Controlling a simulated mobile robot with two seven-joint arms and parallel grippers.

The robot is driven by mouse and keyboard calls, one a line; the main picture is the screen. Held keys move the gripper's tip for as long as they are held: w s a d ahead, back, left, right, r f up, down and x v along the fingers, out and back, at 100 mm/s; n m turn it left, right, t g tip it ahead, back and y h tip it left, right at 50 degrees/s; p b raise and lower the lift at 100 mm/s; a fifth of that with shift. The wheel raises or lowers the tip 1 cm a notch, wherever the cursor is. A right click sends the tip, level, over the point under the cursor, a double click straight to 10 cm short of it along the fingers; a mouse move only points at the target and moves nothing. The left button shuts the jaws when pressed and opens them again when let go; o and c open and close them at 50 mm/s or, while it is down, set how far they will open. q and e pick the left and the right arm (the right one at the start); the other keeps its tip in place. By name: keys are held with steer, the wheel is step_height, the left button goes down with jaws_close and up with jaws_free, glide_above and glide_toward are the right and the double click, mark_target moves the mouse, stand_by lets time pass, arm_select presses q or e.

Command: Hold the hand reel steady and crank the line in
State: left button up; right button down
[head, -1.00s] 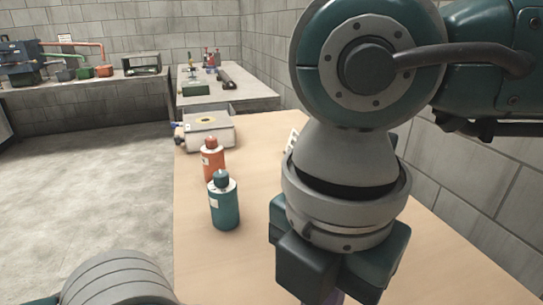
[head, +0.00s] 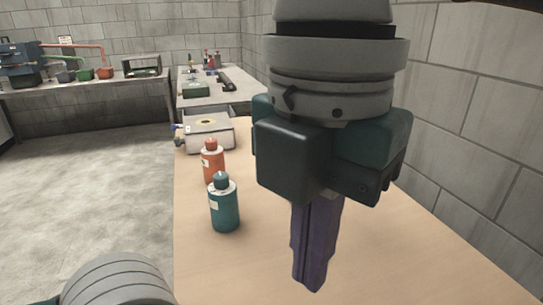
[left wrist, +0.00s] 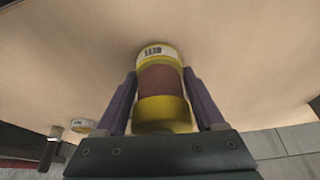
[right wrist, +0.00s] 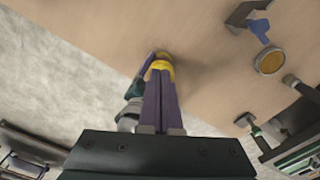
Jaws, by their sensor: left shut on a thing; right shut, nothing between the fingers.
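The hand reel, it seems, is a yellow cylinder with a reddish-brown band (left wrist: 160,82) and a white label at its far end. My left gripper (left wrist: 160,88) is shut on it, one purple finger on each side, above the pale wooden table. My right gripper (head: 312,285) points down over the table with its purple fingers together and empty. In the right wrist view (right wrist: 160,75) a yellow piece (right wrist: 163,66) shows just beyond its fingertips; I cannot tell whether they touch. No crank or line can be made out. The head view shows neither reel nor left gripper.
On the table (head: 240,265) stand a teal bottle (head: 224,207), an orange bottle (head: 212,165) and a grey box (head: 208,133). A block wall (head: 475,120) runs along the right. The right wrist view also shows a yellow disc (right wrist: 269,61) and a blue piece (right wrist: 259,31).

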step_height(320, 180, down, 7)
steer(key=shift+w+a, duration=0.15)
stand_by(0.4)
steer(key=shift+r, duration=0.1)
steer(key=shift+s+a, duration=0.3)
steer(key=shift+s, duration=0.2)
stand_by(0.9)
steer(key=shift+s+d, duration=0.15)
steer(key=shift+d, duration=0.1)
steer(key=shift+s+d, duration=0.25)
steer(key=shift+s+d, duration=0.15)
stand_by(0.7)
